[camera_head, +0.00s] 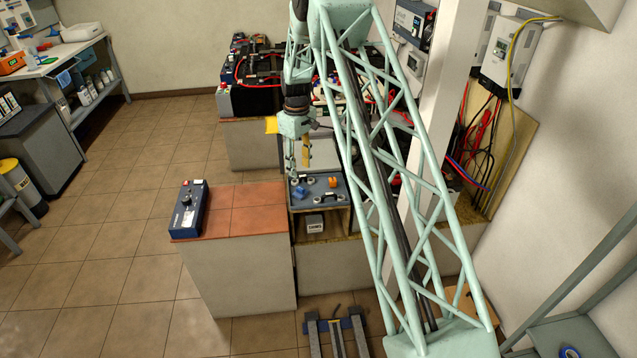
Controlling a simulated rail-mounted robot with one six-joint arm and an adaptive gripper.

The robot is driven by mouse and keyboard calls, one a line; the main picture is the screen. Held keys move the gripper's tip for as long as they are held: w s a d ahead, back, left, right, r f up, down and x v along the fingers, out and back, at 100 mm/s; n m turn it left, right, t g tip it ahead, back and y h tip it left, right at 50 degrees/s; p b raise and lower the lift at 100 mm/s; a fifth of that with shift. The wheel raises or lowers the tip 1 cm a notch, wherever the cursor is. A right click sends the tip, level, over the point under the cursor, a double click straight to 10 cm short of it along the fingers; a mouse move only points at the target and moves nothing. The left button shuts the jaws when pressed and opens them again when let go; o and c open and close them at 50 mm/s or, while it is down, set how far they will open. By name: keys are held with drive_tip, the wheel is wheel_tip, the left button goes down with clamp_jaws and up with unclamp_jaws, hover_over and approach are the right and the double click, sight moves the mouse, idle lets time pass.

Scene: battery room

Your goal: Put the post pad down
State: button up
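My gripper (297,172) hangs from the pale green arm, pointing down above the grey-blue top of a low unit (329,206). Its fingers are small and partly overlapped in this view, and I cannot tell whether they are apart or hold anything. A narrow yellow-brown strip (306,151) shows right beside the fingers; I cannot tell whether it is in the grip or behind. No post pad can be made out with certainty. On the unit's top lie a small blue piece (299,193), an orange piece (333,182) and dark handle-like pieces (327,197).
A dark blue box (188,209) lies on the left of the red-tiled block (240,207), whose top is otherwise clear. Batteries with red cables (250,95) stand behind. A white pillar (450,100) and wall inverters (503,55) are at right. The floor at left is open.

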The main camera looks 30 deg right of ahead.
drive_tip(key=s+a+r+t, duration=0.1)
drive_tip(key=s+a+r, duration=0.3)
drive_tip(key=r, duration=0.6)
drive_tip(key=s+a+r, duration=0.3)
drive_tip(key=a+r, duration=0.1)
drive_tip(key=r, duration=0.6)
drive_tip(key=s+a+r+m, duration=0.1)
drive_tip(key=s+a+r, duration=0.3)
drive_tip(key=s+r, duration=0.4)
drive_tip(key=s+a+r+m, duration=0.1)
drive_tip(key=s+a+r, duration=0.3)
drive_tip(key=s+r, duration=0.4)
drive_tip(key=s+a+r+t, duration=0.2)
drive_tip(key=s+a+r, duration=0.2)
drive_tip(key=s+r, duration=0.5)
drive_tip(key=s+a+f+m, duration=0.1)
drive_tip(key=s+a, duration=0.1)
drive_tip(key=s, duration=1.3)
drive_tip(key=s+a+f+m, duration=0.1)
drive_tip(key=s+a, duration=0.2)
drive_tip(key=s, duration=1.2)
drive_tip(key=shift+a+t, duration=0.3)
drive_tip(key=shift+t, duration=0.1)
drive_tip(key=shift+s, duration=0.1)
drive_tip(key=shift+r, duration=0.1)
